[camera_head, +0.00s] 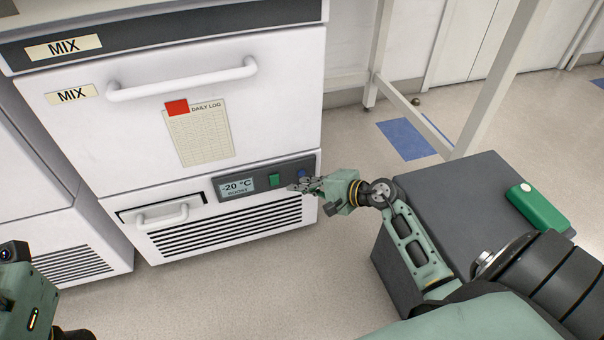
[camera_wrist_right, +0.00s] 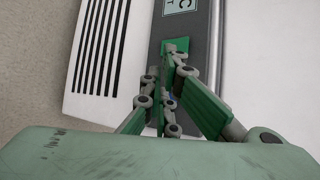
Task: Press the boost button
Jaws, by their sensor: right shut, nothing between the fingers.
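The white freezer's dark control panel (camera_head: 258,178) has a display (camera_head: 237,185) reading "-20 °C" with "BOOST" under it. Right of the display is a green button (camera_head: 273,180), and farther right a blue button (camera_head: 302,173), partly covered by my gripper. Neither button has a label I can read. My right gripper (camera_head: 293,188) is shut and empty, in front of the panel between the two buttons. In the right wrist view, its fingertips (camera_wrist_right: 172,66) overlap the lower part of the green button (camera_wrist_right: 177,45); I cannot tell whether they touch it. My left gripper is out of view.
Above the panel is a freezer door with a long handle (camera_head: 183,80) and a log sheet (camera_head: 200,135). A vent grille (camera_head: 225,230) and small drawer handle (camera_head: 162,216) are below. A white frame leg (camera_head: 495,80) stands right; open floor lies in front.

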